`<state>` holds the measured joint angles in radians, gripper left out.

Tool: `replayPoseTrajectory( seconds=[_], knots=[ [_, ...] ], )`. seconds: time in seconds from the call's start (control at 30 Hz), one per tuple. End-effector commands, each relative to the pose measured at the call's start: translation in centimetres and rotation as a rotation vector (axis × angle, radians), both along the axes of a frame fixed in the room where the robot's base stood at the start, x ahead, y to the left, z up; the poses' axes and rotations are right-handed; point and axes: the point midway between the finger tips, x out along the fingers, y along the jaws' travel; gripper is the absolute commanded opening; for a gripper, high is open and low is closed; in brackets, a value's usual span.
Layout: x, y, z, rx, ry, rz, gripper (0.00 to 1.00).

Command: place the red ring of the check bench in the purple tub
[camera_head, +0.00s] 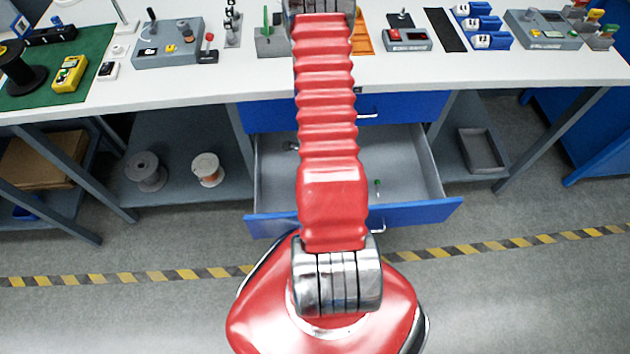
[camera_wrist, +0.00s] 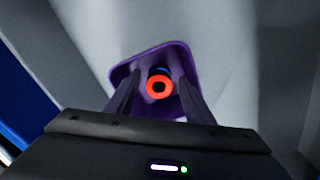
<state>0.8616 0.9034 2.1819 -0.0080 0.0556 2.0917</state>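The red ring (camera_wrist: 159,86) shows in the wrist view, within the outline of the purple tub (camera_wrist: 182,50). A small blue thing (camera_wrist: 160,70) shows just behind the ring. I cannot tell whether the ring rests on the tub's floor. My gripper (camera_wrist: 158,84) points at the tub, its two dark fingers apart. The ring appears between the fingertips with a gap on either side. In the head view my arm hides the gripper, the ring and the tub.
The lower drawer (camera_head: 415,178) under the bench stands open with grey walls. A small green-topped item (camera_head: 377,186) lies in it. The bench top (camera_head: 235,83) carries several devices. Two spools (camera_head: 147,171) and a grey tray (camera_head: 482,150) sit on low shelves.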

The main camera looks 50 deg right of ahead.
Motion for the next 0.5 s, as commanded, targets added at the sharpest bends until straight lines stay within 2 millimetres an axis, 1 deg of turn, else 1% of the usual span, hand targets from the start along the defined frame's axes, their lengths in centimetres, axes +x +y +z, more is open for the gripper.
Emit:
replayPoseTrajectory(
  seconds=[0.27, 0.37, 0.5],
  knots=[
    [0.0, 0.0, 0.1, 0.000, 0.000, 0.000, 0.48],
    [0.0, 0.0, 0.5, -0.001, 0.000, 0.000, 0.48],
    [0.0, -0.1, 1.5, -0.001, -0.001, -0.001, 0.48]
  ],
)
